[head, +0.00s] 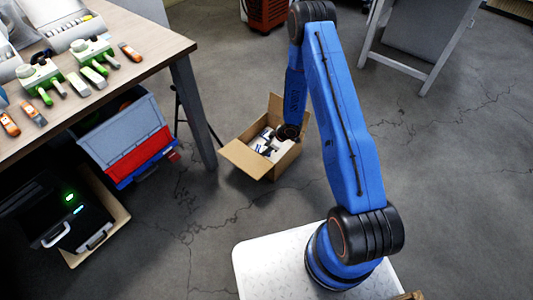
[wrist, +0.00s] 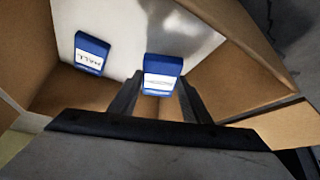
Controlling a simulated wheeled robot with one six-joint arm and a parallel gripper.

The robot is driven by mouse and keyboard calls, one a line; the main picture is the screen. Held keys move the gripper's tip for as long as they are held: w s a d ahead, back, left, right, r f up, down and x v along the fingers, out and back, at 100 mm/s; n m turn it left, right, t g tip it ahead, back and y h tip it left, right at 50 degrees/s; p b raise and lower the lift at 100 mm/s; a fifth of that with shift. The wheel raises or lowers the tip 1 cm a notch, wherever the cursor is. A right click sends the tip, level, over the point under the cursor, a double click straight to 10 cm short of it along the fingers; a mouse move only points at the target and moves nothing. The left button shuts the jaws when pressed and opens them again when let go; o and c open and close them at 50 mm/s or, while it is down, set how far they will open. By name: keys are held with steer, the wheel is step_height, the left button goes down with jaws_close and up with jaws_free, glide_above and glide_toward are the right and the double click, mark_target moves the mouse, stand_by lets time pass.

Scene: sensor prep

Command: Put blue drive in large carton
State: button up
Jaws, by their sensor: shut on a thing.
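The open cardboard carton (head: 241,159) stands on the floor right of the table, with white and blue contents. My gripper (head: 289,133) is at its right side, over the opening; its fingers are unclear there. In the wrist view, my gripper (wrist: 160,82) is shut on a blue drive (wrist: 163,66) with a white label. The held drive is in front of the carton's inside (wrist: 222,64); its exact height above the bottom cannot be told. A second blue drive (wrist: 92,45) with a white label lies inside, left of the held one, against a pale shiny surface.
The table (head: 150,62) at left holds green-and-white devices (head: 92,52) and several small orange items. A grey and red bin (head: 125,135) and a black case (head: 65,225) are below it. A grey folding chair (head: 415,40) stands at the back right. Floor in front of the carton is clear.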

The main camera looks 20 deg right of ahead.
steer(key=shift+f, duration=1.95)
steer(key=o, duration=1.1)
steer(key=shift+f, duration=0.15)
steer(key=v, duration=1.2)
steer(key=shift+r, duration=0.25)
